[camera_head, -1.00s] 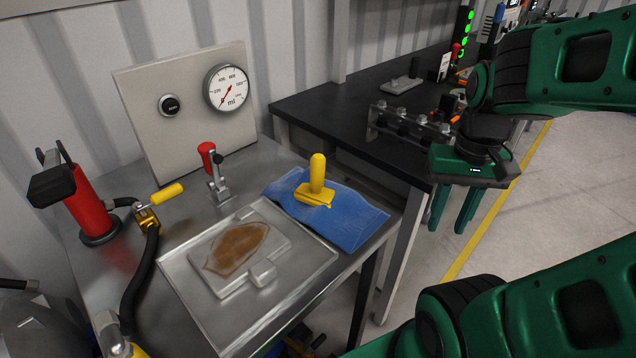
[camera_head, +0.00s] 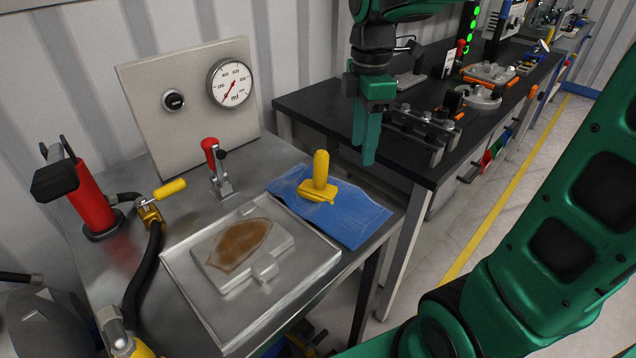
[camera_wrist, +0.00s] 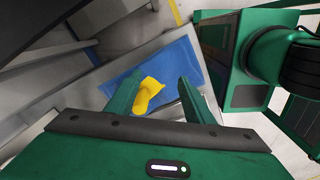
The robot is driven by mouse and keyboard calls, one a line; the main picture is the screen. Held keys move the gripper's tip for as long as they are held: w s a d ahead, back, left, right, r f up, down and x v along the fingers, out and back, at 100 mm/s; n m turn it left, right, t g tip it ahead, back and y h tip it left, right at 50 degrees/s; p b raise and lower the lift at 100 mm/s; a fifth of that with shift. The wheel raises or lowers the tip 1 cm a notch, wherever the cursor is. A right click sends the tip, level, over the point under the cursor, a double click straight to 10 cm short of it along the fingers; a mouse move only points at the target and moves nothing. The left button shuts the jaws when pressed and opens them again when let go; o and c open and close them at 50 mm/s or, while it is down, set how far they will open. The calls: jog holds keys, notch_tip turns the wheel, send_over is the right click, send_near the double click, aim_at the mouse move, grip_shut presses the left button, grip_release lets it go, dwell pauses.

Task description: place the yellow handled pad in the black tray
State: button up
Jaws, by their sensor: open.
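The yellow handled pad (camera_head: 320,178) stands upright on a blue cloth (camera_head: 352,217) at the right end of the metal bench. My gripper (camera_head: 364,154) is open and empty, fingers pointing down, to the right of the pad and apart from it in the head view. In the wrist view, the pad (camera_wrist: 148,95) appears between the open fingers of my gripper (camera_wrist: 159,80), with the blue cloth behind it. A shallow tray (camera_head: 322,262) on the bench looks silver-grey, not black, and holds a grey block with a brown patch. I see no clearly black tray.
A red-handled clamp (camera_head: 216,165), a yellow-handled valve (camera_head: 152,208) and a red cylinder (camera_head: 92,200) stand left of and behind the tray. A gauge panel (camera_head: 193,105) rises at the back. A dark bench (camera_head: 318,100) with metal fixtures lies behind my gripper.

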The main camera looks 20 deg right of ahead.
aim_at(322, 171)
jog(key=w+a+n, duration=0.1)
jog(key=a+n, duration=0.1)
jog(key=w+a+n, duration=0.2)
jog(key=w+a+r+n, duration=0.1)
jog(key=a+n, duration=0.1)
jog(key=n, duration=0.1)
jog(key=shift+w+r, duration=0.1)
jog(key=shift+w, duration=0.3)
jog(key=shift+a+f, duration=0.2)
jog(key=shift+a, duration=0.05)
notch_tip(322, 171, down, 10)
jog(key=shift+w+a+f, duration=0.1)
jog(key=shift+f, duration=0.1)
grip_shut()
jog(key=shift+r, duration=0.1)
